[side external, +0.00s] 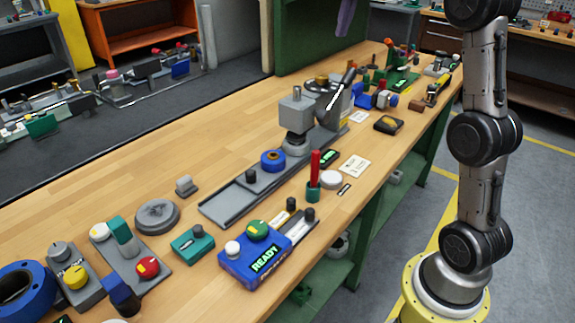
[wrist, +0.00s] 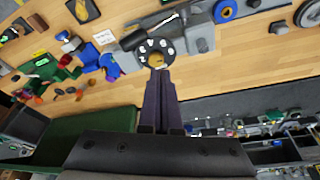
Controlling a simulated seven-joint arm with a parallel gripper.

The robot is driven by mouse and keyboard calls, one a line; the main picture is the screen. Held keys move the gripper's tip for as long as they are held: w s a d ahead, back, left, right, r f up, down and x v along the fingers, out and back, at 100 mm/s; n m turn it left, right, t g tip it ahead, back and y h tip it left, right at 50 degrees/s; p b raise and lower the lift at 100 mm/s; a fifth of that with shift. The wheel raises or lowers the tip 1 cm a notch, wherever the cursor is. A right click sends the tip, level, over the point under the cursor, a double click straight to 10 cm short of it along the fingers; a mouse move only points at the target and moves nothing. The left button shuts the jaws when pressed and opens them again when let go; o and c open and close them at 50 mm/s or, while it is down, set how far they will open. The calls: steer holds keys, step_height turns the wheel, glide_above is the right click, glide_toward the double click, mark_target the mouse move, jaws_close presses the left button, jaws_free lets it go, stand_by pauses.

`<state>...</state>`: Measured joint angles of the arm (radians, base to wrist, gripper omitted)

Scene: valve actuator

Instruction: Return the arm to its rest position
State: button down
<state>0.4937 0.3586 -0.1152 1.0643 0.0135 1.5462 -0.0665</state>
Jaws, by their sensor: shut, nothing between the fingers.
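My gripper (wrist: 158,74) shows in the wrist view as two dark purple fingers pressed together with nothing between them. In the side external view, only the purple finger ends (side external: 345,18) show at the top edge, in the air above the far part of the bench. The rest of the gripper is out of that frame. The valve actuator's dark round flange with a gold centre (wrist: 156,47) lies beyond the fingertips in the wrist view; it also shows on the bench (side external: 321,82). A lever with a black handle (side external: 350,73) rises beside it. The gripper appears clear of both.
A grey block (side external: 296,108) stands on the rail (side external: 232,205) beside the actuator. A blue box reading READY (side external: 262,258), a red rod in a green cup (side external: 314,175) and several loose parts cover the bench (side external: 150,150). A green panel (side external: 310,40) stands behind it.

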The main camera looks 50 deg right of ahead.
steer(key=s+a+n+t, duration=0.2)
steer(key=s+a+n, duration=0.1)
steer(key=s+a, duration=1.35)
steer(key=s+a+f+n, duration=0.1)
steer(key=s+f, duration=0.3)
steer(key=f, duration=0.4)
steer(key=s+a+f+y, duration=0.1)
steer(key=s+a+f, duration=0.3)
steer(key=f, duration=0.4)
steer(key=shift+s+a+f+n+t, duration=0.3)
steer(key=shift+s+n, duration=0.1)
steer(key=shift+s, duration=0.05)
